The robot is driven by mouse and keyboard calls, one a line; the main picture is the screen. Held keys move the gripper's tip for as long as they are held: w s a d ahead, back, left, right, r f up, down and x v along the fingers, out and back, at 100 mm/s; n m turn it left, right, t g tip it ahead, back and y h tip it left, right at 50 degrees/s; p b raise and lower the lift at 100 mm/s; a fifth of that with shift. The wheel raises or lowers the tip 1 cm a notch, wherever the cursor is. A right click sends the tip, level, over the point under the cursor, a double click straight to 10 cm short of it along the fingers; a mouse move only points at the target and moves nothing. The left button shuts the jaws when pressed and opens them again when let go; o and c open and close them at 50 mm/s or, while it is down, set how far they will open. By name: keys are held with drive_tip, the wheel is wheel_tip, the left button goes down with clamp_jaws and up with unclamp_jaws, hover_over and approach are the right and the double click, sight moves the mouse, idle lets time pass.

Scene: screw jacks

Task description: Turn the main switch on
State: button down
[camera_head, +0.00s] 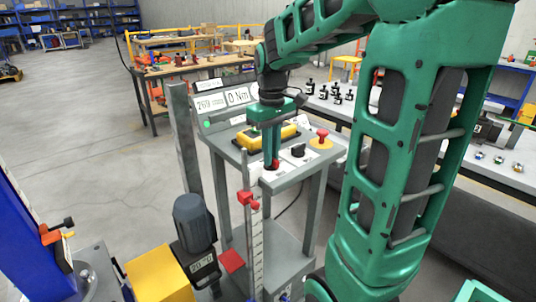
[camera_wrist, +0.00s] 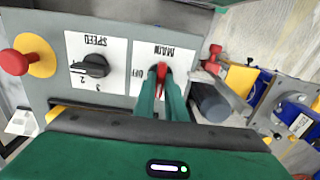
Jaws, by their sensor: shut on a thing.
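The main switch (camera_wrist: 162,70) is a red handle on a white plate marked MAIN and OFF, upside down in the wrist view. Its handle points roughly up and down in that picture. It shows as a small red spot (camera_head: 275,165) at the front of the grey control desk in the head view. My gripper (camera_wrist: 162,88) reaches down from above, with one green finger on each side of the handle, shut on it. The fingers (camera_head: 270,158) hide part of the handle. The ON marking cannot be seen.
Beside the switch are a black speed knob (camera_wrist: 95,66) and a red mushroom button (camera_wrist: 14,62) on a yellow plate. A post with red clamps (camera_head: 248,198) stands close in front.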

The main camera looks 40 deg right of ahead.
drive_tip(key=c, duration=1.8)
unclamp_jaws()
drive_tip(key=shift+w, duration=0.15)
drive_tip(key=shift+r, duration=0.15)
wheel_tip(320, 180, up, 10)
drive_tip(key=shift+r, duration=0.25)
drive_tip(key=s+f+m, duration=0.3)
drive_tip(key=s+f, duration=0.5)
drive_tip(key=s, duration=0.2)
drive_tip(key=s+a+f+m, duration=0.1)
drive_tip(key=s+f+m, duration=0.3)
drive_tip(key=s+f, duration=0.4)
drive_tip(key=s, duration=0.3)
drive_tip(key=shift+a, duration=0.3)
